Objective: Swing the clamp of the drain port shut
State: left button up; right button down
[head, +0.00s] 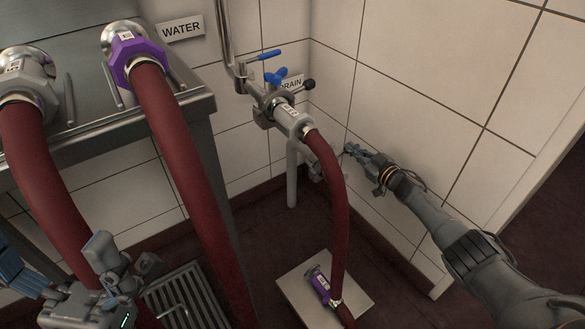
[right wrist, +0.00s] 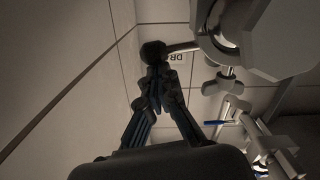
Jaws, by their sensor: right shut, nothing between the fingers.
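The drain port (head: 285,112) is a steel fitting on the pipe in the middle of the head view, with a red hose joined to its lower end. A handle with a black ball knob (head: 309,84) sticks out to the right; the knob also shows in the right wrist view (right wrist: 153,52). My right gripper (head: 349,150) is shut and empty, below and right of the knob. In the wrist view its fingertips (right wrist: 154,78) overlap the knob's lower edge; I cannot tell whether they touch. My left gripper (head: 125,262) is at lower left, its fingers apart.
A blue lever (head: 266,55) sits on the pipe above the port. The DRAIN sign (head: 292,83) is behind it. Tiled walls close in behind and right. The steel counter (head: 190,108) with red hoses stands left. A purple coupling (head: 320,284) lies on a floor plate (head: 295,291).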

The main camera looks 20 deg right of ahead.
jog(key=shift+s+d+f, duration=0.1)
jog(key=shift+s+f, duration=0.05)
jog(key=shift+f, duration=0.05)
dwell(0.6)
jog(key=v, duration=1.1)
jog(key=shift+s, duration=0.3)
jog(key=shift+r, duration=0.1)
